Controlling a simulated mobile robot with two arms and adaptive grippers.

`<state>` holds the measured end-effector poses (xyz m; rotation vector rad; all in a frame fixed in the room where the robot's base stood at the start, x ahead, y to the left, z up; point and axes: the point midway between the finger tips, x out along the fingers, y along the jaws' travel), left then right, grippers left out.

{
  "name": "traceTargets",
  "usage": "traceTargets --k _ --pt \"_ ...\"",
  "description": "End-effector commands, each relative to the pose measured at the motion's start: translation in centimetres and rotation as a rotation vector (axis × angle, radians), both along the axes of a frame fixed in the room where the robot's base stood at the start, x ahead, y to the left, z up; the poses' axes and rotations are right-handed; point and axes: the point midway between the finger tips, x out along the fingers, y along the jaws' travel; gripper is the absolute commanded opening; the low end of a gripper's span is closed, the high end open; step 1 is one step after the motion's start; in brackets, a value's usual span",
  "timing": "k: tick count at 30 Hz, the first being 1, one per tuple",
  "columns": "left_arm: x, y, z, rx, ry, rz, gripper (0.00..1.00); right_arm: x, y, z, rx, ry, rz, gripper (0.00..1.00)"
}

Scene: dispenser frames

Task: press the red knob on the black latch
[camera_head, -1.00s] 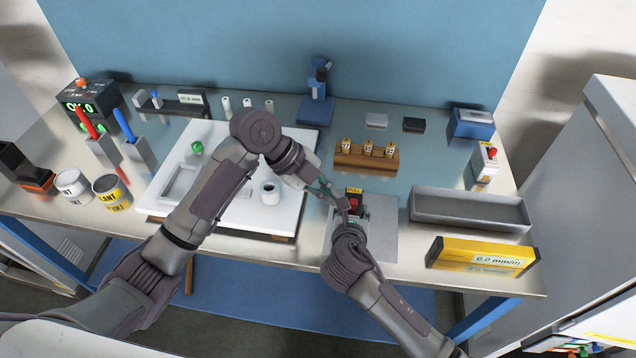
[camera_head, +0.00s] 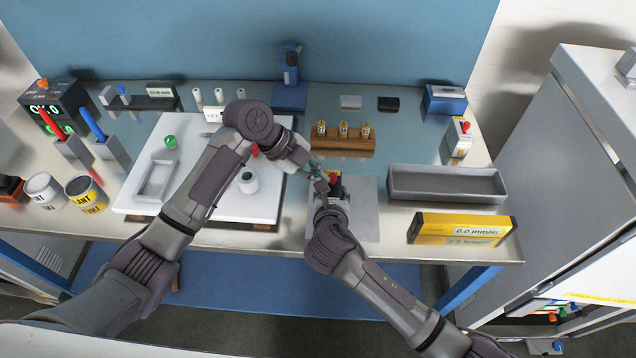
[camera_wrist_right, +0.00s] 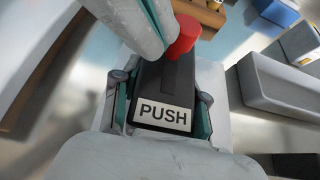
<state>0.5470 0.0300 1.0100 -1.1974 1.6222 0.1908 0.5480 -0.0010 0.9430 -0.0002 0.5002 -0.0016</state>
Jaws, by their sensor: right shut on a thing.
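The black latch (camera_wrist_right: 165,80) carries a white PUSH label and the red knob (camera_wrist_right: 187,37) at its far end in the right wrist view. In the head view the red knob (camera_head: 335,181) shows just beyond my right gripper (camera_head: 328,198). My right gripper (camera_wrist_right: 160,108) is shut on the black latch, with one finger on each side of it. My left gripper (camera_head: 314,170) reaches in from the left, close beside the knob. In the right wrist view its fingers (camera_wrist_right: 150,25) hang over the latch's left side; whether they touch the knob is unclear. Its opening cannot be made out.
A grey plate (camera_head: 362,210) lies under the latch. A wooden block with several small vials (camera_head: 343,143) is behind. A white board (camera_head: 135,206) lies left, under my left arm.

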Motion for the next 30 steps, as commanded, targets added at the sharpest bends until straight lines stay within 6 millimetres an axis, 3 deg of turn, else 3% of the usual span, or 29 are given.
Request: traceTargets --k 14,30 --pt "0.4 0.3 0.6 -0.004 -0.006 0.003 0.0 -0.1 0.2 0.1 0.002 0.0 0.004 0.0" --pt "-0.2 5.6 7.4 0.0 -0.003 0.003 0.0 0.0 0.1 0.1 0.001 -0.001 0.003 0.0"
